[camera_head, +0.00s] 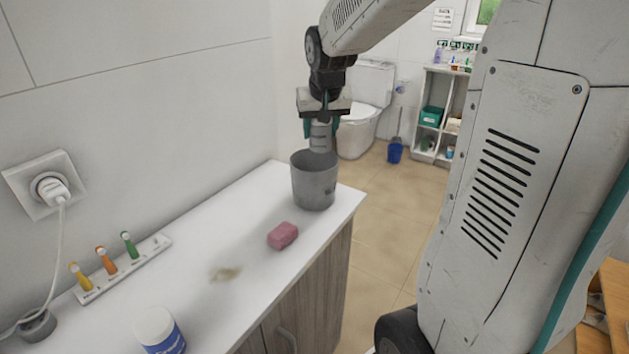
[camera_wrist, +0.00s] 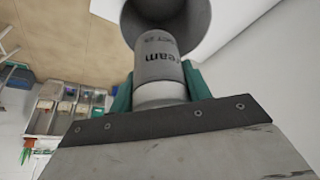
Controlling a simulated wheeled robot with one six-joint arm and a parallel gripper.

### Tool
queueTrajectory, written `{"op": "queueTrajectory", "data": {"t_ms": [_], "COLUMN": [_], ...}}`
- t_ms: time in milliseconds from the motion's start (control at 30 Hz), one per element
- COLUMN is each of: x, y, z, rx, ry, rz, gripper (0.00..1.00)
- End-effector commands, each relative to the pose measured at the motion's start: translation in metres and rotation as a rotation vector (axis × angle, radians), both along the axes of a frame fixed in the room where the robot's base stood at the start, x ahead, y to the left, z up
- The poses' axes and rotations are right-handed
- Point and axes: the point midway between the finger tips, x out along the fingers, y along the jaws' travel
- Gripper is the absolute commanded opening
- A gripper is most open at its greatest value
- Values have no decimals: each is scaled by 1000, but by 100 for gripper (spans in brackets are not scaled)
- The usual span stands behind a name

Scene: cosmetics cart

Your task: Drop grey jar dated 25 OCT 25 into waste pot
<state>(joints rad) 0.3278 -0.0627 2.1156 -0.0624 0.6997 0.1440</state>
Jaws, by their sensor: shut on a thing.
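A grey jar (camera_head: 320,137) is held upright in my gripper (camera_head: 321,124), right above the mouth of the grey waste pot (camera_head: 315,188). The pot stands at the far end of the white counter. In the wrist view the jar (camera_wrist: 158,62) shows part of its label, "ream" and a partly readable date line, between the teal fingers of my gripper (camera_wrist: 157,88). The pot's opening (camera_wrist: 196,22) shows just beyond the jar. My gripper is shut on the jar. I cannot tell exactly whether the jar's lower end is inside the rim.
A pink block (camera_head: 282,236) lies on the counter near the pot. A wall stands left; a toilet (camera_head: 362,110) and shelf (camera_head: 441,115) stand behind.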

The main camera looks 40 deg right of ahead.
Motion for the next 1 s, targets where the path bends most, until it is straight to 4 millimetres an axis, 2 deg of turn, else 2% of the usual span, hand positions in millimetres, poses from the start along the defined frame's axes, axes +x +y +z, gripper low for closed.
{"op": "queueTrajectory", "data": {"t_ms": [133, 433, 467, 500, 533, 833, 1000], "x": [-1, -1, -1, -1, -1, -2, -8], "y": [-1, -3, -3, -3, -3, -3, 0], "z": [-8, -9, -9, -9, -9, -8, 12], "rx": [1, 0, 0, 0, 0, 0, -1], "ry": [0, -1, -1, -1, -1, -1, -5], "rz": [-2, -4, -5, -5, -5, -5, -5], "gripper": [22, 22, 56, 67, 73, 73, 73]}}
